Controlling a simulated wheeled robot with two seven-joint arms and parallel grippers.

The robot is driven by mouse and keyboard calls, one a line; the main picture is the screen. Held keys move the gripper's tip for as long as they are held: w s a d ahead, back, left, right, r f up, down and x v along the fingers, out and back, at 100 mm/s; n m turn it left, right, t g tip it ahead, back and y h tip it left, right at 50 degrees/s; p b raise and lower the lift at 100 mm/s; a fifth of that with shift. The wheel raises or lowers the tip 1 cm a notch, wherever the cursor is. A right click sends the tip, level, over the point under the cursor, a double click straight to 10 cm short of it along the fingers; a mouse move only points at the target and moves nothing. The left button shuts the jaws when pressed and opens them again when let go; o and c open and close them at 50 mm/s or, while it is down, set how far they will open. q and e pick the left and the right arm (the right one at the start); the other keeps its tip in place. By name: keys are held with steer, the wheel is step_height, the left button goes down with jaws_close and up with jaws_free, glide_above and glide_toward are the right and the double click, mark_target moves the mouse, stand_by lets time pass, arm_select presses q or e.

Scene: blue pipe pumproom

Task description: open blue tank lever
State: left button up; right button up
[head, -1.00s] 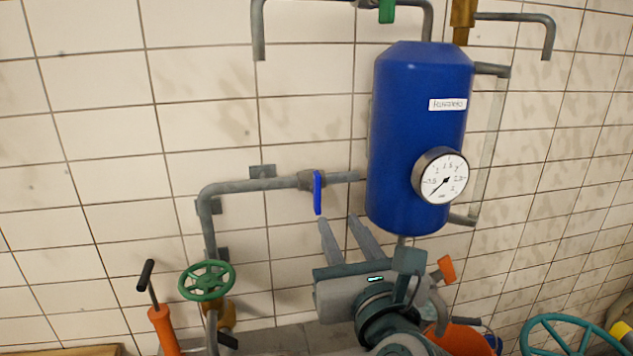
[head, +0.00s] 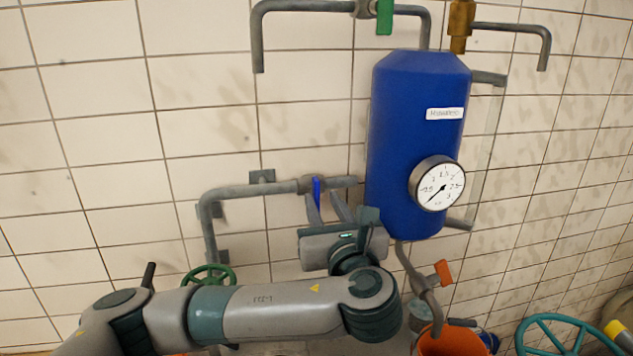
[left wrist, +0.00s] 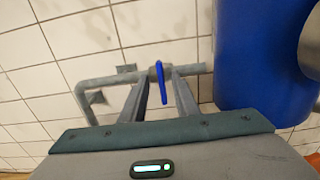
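The blue lever (head: 317,187) hangs down from a valve on the grey horizontal pipe left of the blue tank (head: 418,140). My left gripper (head: 322,196) is open just below the pipe, and its hand hides the lever's lower part from the head. In the left wrist view the blue lever (left wrist: 161,82) shows between the two spread fingers of the left gripper (left wrist: 161,76). Clear gaps show on both sides of it, so the fingers do not grip it. The blue tank (left wrist: 262,60) is to the right in that view. My right gripper is not in view.
A round gauge (head: 437,184) sticks out from the tank front. A green lever (head: 385,16) is on the top pipe. A green handwheel (head: 208,276) is partly behind my left arm. An orange bucket (head: 447,340) and a teal wheel (head: 566,335) stand at the lower right.

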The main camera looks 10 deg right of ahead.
mark_target(317, 189)
arm_select(q)
steer(key=w+p, duration=0.2)
steer(key=w, duration=0.3)
steer(key=shift+w+r, duration=0.15)
steer(key=shift+w+p, duration=0.3)
steer(key=shift+w, duration=0.35)
jaws_close()
